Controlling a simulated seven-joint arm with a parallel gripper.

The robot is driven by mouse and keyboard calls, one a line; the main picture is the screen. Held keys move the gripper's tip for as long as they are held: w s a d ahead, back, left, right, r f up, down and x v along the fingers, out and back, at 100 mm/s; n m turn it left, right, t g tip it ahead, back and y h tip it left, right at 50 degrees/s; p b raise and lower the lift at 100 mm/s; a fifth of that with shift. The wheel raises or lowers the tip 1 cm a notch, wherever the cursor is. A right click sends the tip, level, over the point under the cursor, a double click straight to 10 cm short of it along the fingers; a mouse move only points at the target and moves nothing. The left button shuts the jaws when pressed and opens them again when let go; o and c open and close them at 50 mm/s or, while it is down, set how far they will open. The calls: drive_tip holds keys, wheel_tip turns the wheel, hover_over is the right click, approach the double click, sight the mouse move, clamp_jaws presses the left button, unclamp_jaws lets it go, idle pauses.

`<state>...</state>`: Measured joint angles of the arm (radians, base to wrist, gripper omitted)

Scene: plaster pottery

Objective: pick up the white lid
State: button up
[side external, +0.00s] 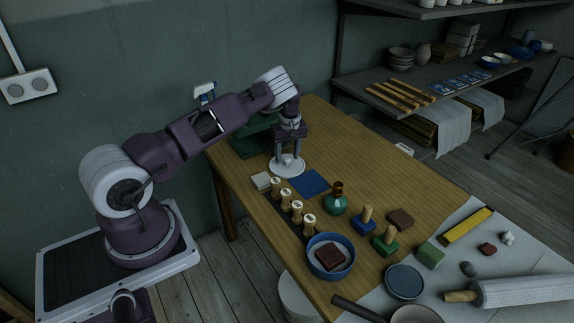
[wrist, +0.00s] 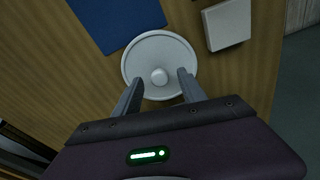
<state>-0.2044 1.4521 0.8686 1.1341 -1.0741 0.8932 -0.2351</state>
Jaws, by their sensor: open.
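The white lid (side external: 284,169) is a round disc with a raised rim and a small knob in the middle. It lies flat on the wooden table. It also shows in the wrist view (wrist: 176,52), with its knob at the centre. My gripper (side external: 289,158) points down directly over the lid. In the wrist view my gripper (wrist: 159,88) is open, with one finger on each side, and the knob lies just beyond the gap between the fingertips. I cannot tell whether the fingertips touch the lid. Nothing is held.
A blue square (side external: 309,182) lies right of the lid and a pale block (side external: 261,181) lies to its left. The table's back right is clear.

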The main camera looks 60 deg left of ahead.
drive_tip(key=shift+f, duration=0.35)
clamp_jaws()
